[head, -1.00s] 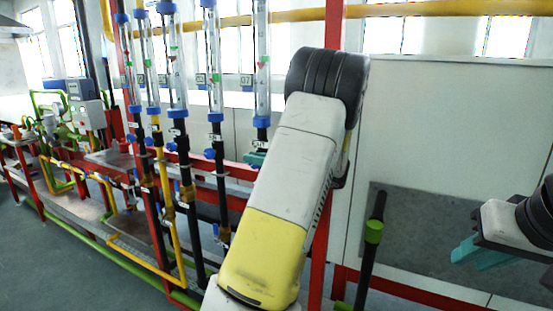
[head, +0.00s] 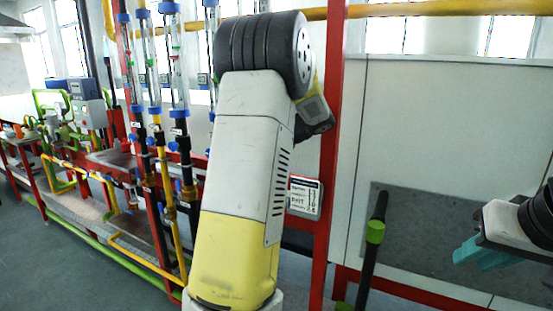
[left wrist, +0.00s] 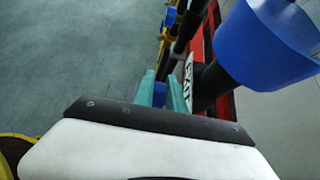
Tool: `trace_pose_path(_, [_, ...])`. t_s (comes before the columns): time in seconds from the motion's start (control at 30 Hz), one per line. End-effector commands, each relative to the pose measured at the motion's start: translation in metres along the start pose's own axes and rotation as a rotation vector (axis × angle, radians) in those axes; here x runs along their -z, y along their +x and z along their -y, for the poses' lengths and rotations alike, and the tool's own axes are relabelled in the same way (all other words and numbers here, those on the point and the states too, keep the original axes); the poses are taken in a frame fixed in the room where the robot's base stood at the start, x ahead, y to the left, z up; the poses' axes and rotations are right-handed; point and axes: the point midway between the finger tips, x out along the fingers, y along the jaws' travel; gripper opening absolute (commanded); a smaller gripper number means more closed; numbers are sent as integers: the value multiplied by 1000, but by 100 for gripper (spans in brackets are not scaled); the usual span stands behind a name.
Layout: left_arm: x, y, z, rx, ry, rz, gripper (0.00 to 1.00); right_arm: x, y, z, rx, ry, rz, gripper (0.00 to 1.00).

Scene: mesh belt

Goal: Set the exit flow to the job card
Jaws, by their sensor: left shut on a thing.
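A white job card (head: 305,197) with dark print, including what looks like EXIT, hangs by the red post. Its small figures are too blurred to read. Flow tubes (head: 179,68) with blue fittings stand behind my left arm, which hides the right-hand ones. In the left wrist view, the teal fingers of my left gripper (left wrist: 165,92) are shut on a blue knob (left wrist: 160,95), beside a white EXIT label (left wrist: 189,72) on a black pipe. The head view hides this gripper behind my arm. My right gripper (head: 482,252) is at the right edge, away from the tubes.
A large blue fitting (left wrist: 268,42) is close to the left gripper in the wrist view. A red post (head: 328,150) stands right of my left arm. A black pipe with a green collar (head: 375,232) rises near the grey panel (head: 430,235). Floor at left is clear.

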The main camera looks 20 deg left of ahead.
Motion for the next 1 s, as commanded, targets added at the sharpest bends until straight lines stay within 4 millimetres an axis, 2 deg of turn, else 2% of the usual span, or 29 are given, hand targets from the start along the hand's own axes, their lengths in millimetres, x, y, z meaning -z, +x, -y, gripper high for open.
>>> trace_pose_path(0.3, [0, 1, 1, 2, -1, -84, 0, 0, 0, 0, 0, 0, 0, 25])
trace_pose_path(0.7, [0, 1, 1, 2, 0, -90, 0, 0, 0, 0, 0, 0, 0, 25])
trace_pose_path(0.73, [0, 1, 1, 2, 0, -90, 18, 0, 0, 0, 0, 0, 0, 25])
trace_pose_path(0.77, [0, 1, 1, 2, 0, -90, 24, 0, 0, 0, 0, 0, 0, 25])
trace_pose_path(1.0, [0, 1, 0, 1, 0, -90, 25, 0, 0, 0, 0, 0, 0, 25])
